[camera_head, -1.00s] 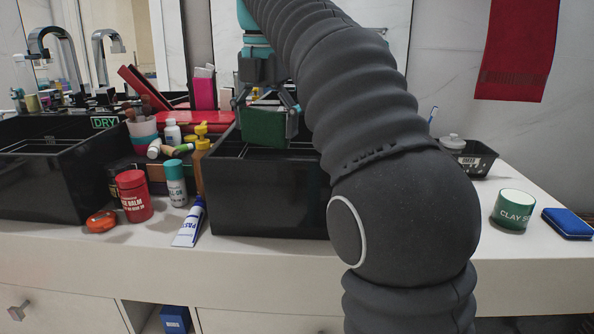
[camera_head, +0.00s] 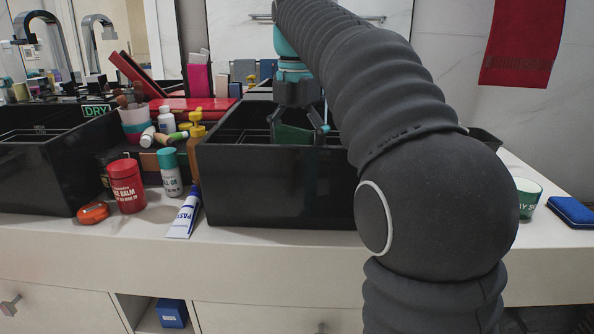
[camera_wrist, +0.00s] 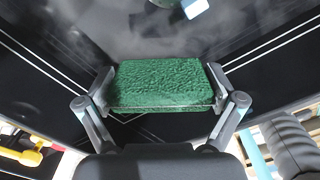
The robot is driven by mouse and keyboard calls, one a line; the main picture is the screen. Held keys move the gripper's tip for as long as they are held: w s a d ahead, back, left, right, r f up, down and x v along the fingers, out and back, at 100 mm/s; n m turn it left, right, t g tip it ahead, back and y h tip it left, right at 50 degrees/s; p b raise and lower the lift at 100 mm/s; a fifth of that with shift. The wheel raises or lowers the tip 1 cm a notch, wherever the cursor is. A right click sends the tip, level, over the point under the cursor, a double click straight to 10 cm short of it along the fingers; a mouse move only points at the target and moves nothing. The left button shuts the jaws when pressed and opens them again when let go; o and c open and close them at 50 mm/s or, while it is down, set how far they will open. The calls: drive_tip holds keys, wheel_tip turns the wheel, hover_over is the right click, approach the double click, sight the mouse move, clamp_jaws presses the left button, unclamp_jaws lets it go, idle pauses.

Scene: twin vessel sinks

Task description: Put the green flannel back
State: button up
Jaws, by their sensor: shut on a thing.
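The green flannel (camera_head: 293,134) is a small thick folded block. It is held between the fingers of my gripper (camera_head: 298,130), inside the upper part of the right black sink (camera_head: 270,187). The sink's front wall hides its lower part in the head view. In the wrist view the flannel (camera_wrist: 165,84) spans the gap between both fingers of my gripper (camera_wrist: 165,92), with the dark basin and pale wire lines around it. I cannot tell whether it touches anything below.
A left black sink (camera_head: 42,178) carries a "DRY" label. Between the sinks stand a red balm jar (camera_head: 127,186), a teal-capped roll-on (camera_head: 170,173), a paste tube (camera_head: 184,217) and a yellow pump (camera_head: 196,125). My arm covers the counter right of the sink; a blue case (camera_head: 571,211) lies far right.

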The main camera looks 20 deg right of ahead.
wheel_tip(320, 180, down, 4)
drive_tip(key=shift+r+b, duration=0.1)
drive_tip(key=shift+b, duration=0.4)
drive_tip(key=shift+f+p, duration=0.35)
drive_tip(key=shift+f, duration=0.25)
drive_tip(key=shift+f, duration=0.15)
drive_tip(key=o, duration=0.7)
drive_tip(key=shift+f+b, duration=0.1)
drive_tip(key=shift+b, duration=0.3)
